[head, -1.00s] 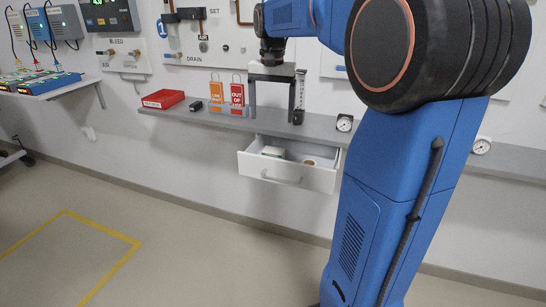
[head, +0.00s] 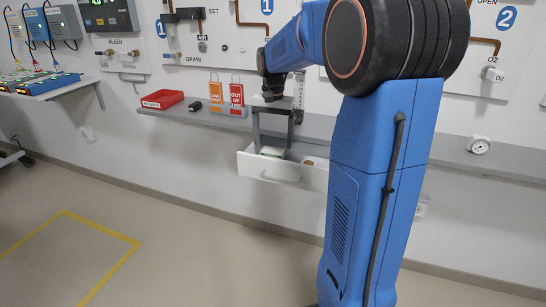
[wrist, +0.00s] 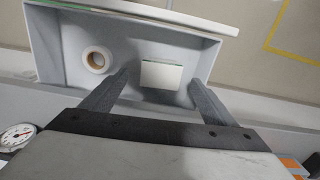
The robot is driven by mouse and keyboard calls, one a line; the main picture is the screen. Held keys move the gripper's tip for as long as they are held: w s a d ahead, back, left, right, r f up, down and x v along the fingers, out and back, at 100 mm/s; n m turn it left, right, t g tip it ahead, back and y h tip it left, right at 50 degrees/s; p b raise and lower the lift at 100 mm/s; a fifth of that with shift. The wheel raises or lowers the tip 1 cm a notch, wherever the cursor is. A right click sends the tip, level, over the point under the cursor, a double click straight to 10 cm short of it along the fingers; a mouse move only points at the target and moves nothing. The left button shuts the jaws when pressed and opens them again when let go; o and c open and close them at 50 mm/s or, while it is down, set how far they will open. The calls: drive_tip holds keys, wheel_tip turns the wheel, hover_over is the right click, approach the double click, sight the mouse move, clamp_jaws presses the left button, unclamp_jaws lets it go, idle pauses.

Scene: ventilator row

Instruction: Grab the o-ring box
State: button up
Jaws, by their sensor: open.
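A small white box with a green edge (head: 271,151), which looks like the o-ring box, lies in the open drawer (head: 258,167) under the wall shelf. In the wrist view the box (wrist: 161,74) lies on the drawer floor (wrist: 135,50), between the lines of my two fingers. My gripper (head: 273,142) points down above the drawer. Its fingers are apart with nothing between them; they also show in the wrist view (wrist: 158,80). The wrist view does not clearly show how far the tips are above the box.
A roll of tape (wrist: 96,60) lies in the drawer left of the box in the wrist view. The drawer walls stand around both. The floor in front is clear.

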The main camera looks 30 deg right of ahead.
sight(272, 151)
drive_tip(key=shift+a+f, duration=0.15)
drive_tip(key=shift+f, duration=2.9)
drive_tip(key=shift+c, duration=0.5)
drive_tip(key=c, duration=1)
